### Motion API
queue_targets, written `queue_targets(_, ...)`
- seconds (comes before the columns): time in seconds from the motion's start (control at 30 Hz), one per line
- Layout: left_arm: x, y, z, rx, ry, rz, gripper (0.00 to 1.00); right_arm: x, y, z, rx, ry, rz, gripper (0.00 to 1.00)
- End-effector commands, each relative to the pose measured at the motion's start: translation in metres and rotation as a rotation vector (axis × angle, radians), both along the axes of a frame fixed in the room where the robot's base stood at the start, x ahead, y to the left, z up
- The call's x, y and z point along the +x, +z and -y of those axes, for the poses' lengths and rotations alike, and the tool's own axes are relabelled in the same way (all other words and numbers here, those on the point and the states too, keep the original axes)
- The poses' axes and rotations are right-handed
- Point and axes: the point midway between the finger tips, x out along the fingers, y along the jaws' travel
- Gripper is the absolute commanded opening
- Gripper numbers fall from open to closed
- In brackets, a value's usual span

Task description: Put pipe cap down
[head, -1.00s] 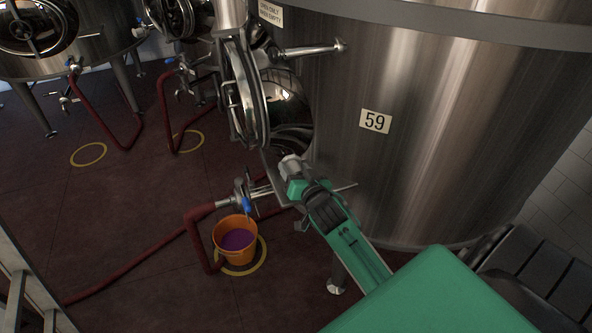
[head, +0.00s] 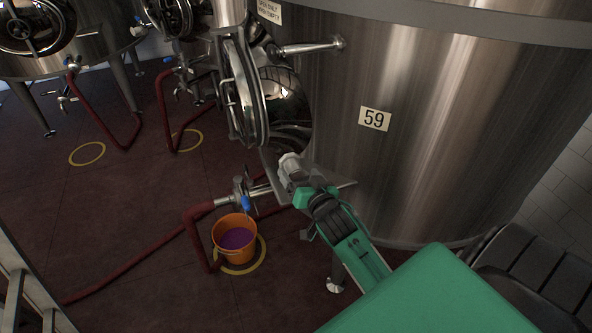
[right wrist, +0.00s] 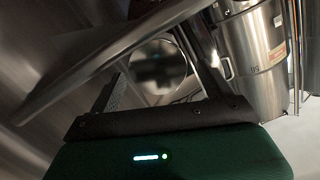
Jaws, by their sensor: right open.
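A grey metal piece that looks like the pipe cap (head: 290,163) is at the metal ledge (head: 338,188) below the round hatch of tank 59. In the right wrist view, a shiny round metal face (right wrist: 158,64) shows between the fingers, perhaps the cap; I cannot tell for certain. My right gripper (head: 298,182) is open, just at the near side of the cap. In the right wrist view its two dark fingers (right wrist: 160,85) stand apart. Whether they touch the cap is hidden. My left gripper is not in view.
The big steel tank with label 59 (head: 375,119) fills the right side. Below the ledge, an orange bucket (head: 234,252) with purple liquid stands under a valve with a blue handle (head: 246,203). A red hose (head: 140,260) runs over the floor. A ladder-like frame (head: 18,280) stands lower left.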

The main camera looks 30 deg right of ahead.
Motion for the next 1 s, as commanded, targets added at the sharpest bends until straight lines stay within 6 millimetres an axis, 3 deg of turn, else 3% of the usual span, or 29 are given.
queue_targets(0.2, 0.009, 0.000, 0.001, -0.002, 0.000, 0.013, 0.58, -0.042, 0.004, -0.008, 0.001, 0.000, -0.001, 0.82)
queue_targets(0.4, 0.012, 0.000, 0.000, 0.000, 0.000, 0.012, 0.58, -0.068, 0.008, -0.013, 0.001, -0.001, -0.001, 0.82)
queue_targets(0.77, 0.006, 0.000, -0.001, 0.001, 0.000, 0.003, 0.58, -0.078, 0.009, -0.015, -0.001, 0.001, -0.004, 0.82)
queue_targets(0.87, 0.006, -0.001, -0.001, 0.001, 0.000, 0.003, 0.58, -0.074, -0.011, -0.020, -0.012, 0.016, -0.041, 0.82)
queue_targets(0.97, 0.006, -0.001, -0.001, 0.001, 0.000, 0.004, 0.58, -0.068, -0.055, -0.032, -0.042, 0.053, -0.124, 0.82)
queue_targets(1.0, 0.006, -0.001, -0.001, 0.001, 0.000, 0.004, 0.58, -0.066, -0.079, -0.040, -0.060, 0.077, -0.168, 0.82)
